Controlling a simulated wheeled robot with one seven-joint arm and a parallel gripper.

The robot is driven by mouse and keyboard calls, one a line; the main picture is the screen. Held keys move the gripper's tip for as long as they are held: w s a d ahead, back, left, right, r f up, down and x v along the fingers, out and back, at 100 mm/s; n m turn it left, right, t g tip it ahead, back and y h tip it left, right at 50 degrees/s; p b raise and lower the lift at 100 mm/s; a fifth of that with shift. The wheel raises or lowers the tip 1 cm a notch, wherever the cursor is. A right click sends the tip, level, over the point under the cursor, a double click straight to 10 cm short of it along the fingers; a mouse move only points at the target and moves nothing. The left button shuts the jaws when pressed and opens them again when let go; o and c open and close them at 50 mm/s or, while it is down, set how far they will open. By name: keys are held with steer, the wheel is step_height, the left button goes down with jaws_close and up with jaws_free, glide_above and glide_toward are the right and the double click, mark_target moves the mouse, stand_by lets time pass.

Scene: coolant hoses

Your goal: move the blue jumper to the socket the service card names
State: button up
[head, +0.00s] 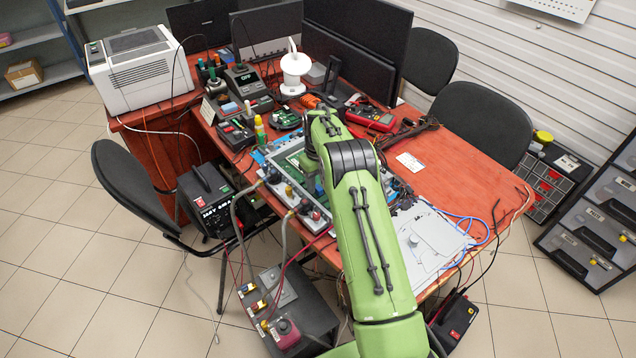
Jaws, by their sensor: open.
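A thin blue line (482,222), which may be the blue jumper, curves along the right side of the table by a pale grey plate (432,240). I cannot see what its ends connect to. A small white card (410,161) lies flat on the red table; its print is too small to read, and I cannot tell whether it is the service card. A framed green board (288,160) with a row of coloured fittings along its front edge lies partly under my green arm. I cannot make out single sockets. My gripper's fingers are hidden beyond my arm's far end.
Monitors (345,60), a white lamp (294,68), a red meter (370,117) and a white printer (137,70) stand towards the back. Chairs (483,122) flank the red table (462,180). Dark boxes with cables (290,310) stand below the front edge. The table's right part is fairly clear.

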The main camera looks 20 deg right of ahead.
step_height(320, 180, up, 12)
steer(key=f+p, duration=0.1)
steer(key=p, duration=0.2)
step_height(320, 180, up, 10)
steer(key=f+t, duration=0.1)
glide_above(318, 187)
steer(key=s+a, duration=0.3)
steer(key=s+a+r+m+t, duration=0.15)
steer(key=s+a+r, duration=0.25)
steer(key=s+r, duration=0.65)
steer(key=s+a+t+p, duration=0.2)
steer(key=s+a+t, duration=0.1)
steer(key=s, duration=2.1)
steer(key=shift+s+a+f+m, duration=0.15)
steer(key=shift+a+m, duration=0.2)
steer(key=shift+a, duration=0.3)
